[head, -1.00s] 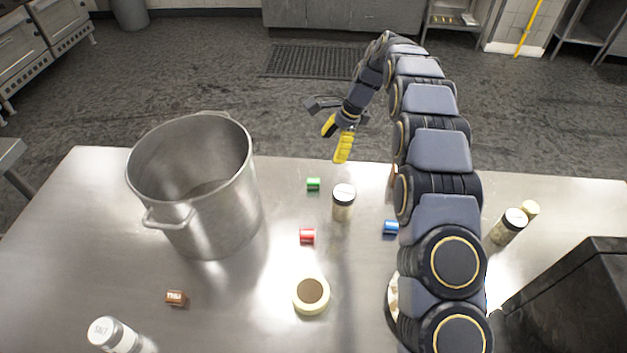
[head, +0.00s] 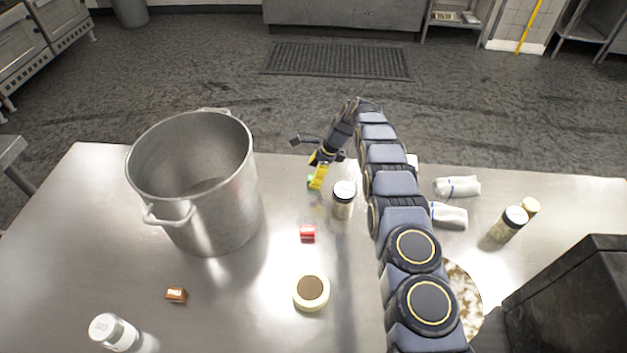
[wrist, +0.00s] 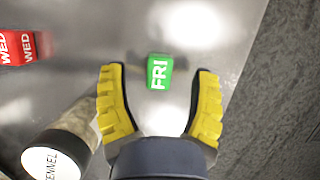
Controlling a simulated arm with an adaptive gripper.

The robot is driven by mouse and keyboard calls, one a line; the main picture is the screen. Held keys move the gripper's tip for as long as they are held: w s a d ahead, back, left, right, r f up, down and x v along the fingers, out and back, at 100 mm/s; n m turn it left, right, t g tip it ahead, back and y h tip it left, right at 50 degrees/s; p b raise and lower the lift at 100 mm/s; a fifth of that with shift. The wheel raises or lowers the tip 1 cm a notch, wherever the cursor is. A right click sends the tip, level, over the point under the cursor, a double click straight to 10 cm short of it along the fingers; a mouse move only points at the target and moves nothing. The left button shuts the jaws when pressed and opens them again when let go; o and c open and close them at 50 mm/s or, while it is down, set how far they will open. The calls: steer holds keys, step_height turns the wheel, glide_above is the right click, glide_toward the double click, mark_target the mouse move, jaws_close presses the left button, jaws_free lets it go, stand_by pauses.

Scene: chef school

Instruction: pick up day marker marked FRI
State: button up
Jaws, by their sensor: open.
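The green day marker marked FRI (wrist: 159,74) lies on the steel table in the wrist view, just beyond and between my fingertips. In the head view the green marker (head: 311,182) is partly hidden behind my gripper (head: 318,178). In the wrist view my gripper (wrist: 158,100) is open, its two yellow fingers apart, with nothing between them. The fingers do not appear to touch the marker.
A spice jar (head: 343,200) stands close beside my gripper; its dark-lettered lid (wrist: 52,158) shows in the wrist view. A red WED marker (head: 307,233) lies nearer. A large pot (head: 195,185) stands left. The table's far edge is close behind the green marker.

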steer(key=shift+x, duration=0.95)
jaws_close()
steer(key=shift+r, duration=0.1)
